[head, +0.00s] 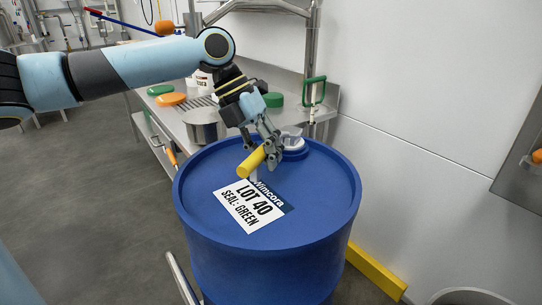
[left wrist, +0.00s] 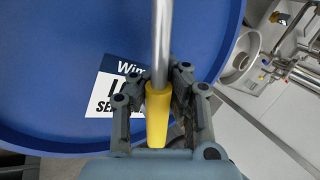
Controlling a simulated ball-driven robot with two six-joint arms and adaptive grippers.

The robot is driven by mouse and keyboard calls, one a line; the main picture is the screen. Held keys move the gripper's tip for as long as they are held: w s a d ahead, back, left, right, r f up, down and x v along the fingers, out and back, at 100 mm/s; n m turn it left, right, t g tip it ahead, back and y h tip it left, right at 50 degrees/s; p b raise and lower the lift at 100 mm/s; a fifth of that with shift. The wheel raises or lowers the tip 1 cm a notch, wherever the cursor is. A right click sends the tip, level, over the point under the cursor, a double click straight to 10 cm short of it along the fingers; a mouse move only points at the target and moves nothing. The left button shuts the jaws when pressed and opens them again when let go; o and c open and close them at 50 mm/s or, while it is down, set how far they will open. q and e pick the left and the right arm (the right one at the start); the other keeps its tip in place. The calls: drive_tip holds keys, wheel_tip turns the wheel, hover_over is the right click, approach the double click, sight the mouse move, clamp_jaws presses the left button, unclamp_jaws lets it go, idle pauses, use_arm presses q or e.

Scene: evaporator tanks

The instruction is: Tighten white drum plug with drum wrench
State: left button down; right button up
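A blue drum (head: 330,175) stands upright, with a label reading LOT 40, SEAL: GREEN (head: 240,205) on its lid. The white drum plug (head: 295,144) is at the far side of the lid. My left gripper (head: 262,150) is over the lid, just left of the plug, with its fingers around the yellow handle (head: 249,163) of the drum wrench. The left wrist view shows the yellow handle (left wrist: 157,118) between the fingers (left wrist: 155,105) and the metal shaft (left wrist: 161,40) running up out of frame. The fingers partly hide the wrench; I cannot tell whether its head touches the plug. My right gripper is not in view.
A steel bench (head: 150,107) behind the drum holds a pot (head: 201,126), orange and green lids and a green-handled item (head: 314,92). A wall (head: 430,120) rises on the right, with a yellow floor bar (head: 376,272) along it. The floor (head: 90,200) at left is clear.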

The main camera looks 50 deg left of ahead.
use_arm(q)
drive_tip(key=shift+s+a+m, duration=0.2)
drive_tip(key=shift+a+m, duration=0.3)
drive_tip(key=shift+s+a+m+g+b, duration=0.1)
drive_tip(key=shift+a+m+g+b, duration=0.3)
drive_tip(key=shift+a+m+b, duration=0.15)
drive_tip(key=shift+d+n+p, duration=0.3)
drive_tip(key=shift+n+p, duration=0.05)
drive_tip(key=shift+p, duration=0.05)
drive_tip(key=shift+r, duration=0.1)
